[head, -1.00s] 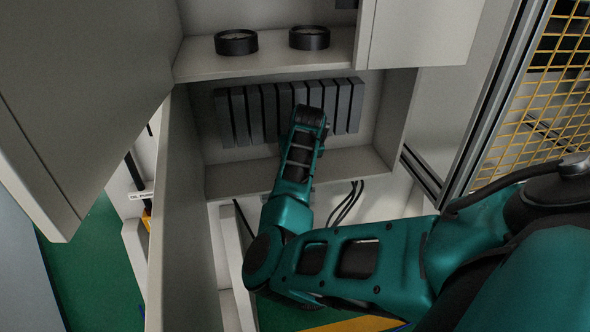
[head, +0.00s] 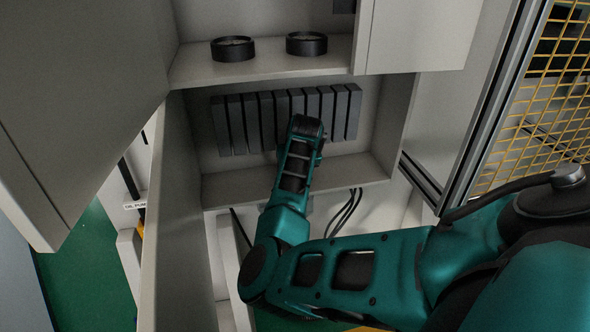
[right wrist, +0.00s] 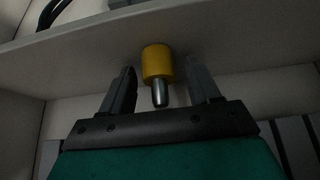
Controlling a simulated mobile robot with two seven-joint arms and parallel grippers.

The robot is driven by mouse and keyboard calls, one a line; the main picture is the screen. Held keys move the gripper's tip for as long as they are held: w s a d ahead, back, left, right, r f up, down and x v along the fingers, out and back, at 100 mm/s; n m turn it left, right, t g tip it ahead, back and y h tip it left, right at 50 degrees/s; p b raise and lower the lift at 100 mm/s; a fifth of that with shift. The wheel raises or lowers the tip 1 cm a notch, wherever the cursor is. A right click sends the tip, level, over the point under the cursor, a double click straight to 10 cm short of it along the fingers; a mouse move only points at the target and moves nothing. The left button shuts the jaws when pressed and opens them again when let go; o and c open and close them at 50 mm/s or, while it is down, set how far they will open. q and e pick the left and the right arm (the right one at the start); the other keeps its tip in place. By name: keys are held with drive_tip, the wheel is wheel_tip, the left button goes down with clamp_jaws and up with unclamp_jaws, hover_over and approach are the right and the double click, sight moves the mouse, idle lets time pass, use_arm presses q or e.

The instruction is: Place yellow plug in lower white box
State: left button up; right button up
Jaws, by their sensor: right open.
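The yellow plug (right wrist: 157,62), with a metal pin, shows in the right wrist view between the fingers of my right gripper (right wrist: 160,70). The gripper is open, with a gap on each side of the plug. The plug appears against a pale panel; I cannot tell whether it touches it. In the head view my right arm reaches from the right into the lower white box (head: 225,188), in front of a row of dark grey slabs. The wrist hides the plug and fingers there. My left gripper is not in view.
The upper white box (head: 290,62) holds two black rings (head: 233,48) (head: 306,44) on its floor. An open door (head: 172,230) stands left of the lower box. A metal post and yellow mesh (head: 545,110) stand to the right. Black cables (head: 345,210) hang below the box.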

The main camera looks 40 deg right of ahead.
drive_tip(key=shift+r, duration=0.1)
drive_tip(key=shift+r, duration=0.3)
drive_tip(key=p+v, duration=0.1)
drive_tip(key=v, duration=0.6)
drive_tip(key=shift+p, duration=0.35)
drive_tip(key=shift+s+a, duration=0.1)
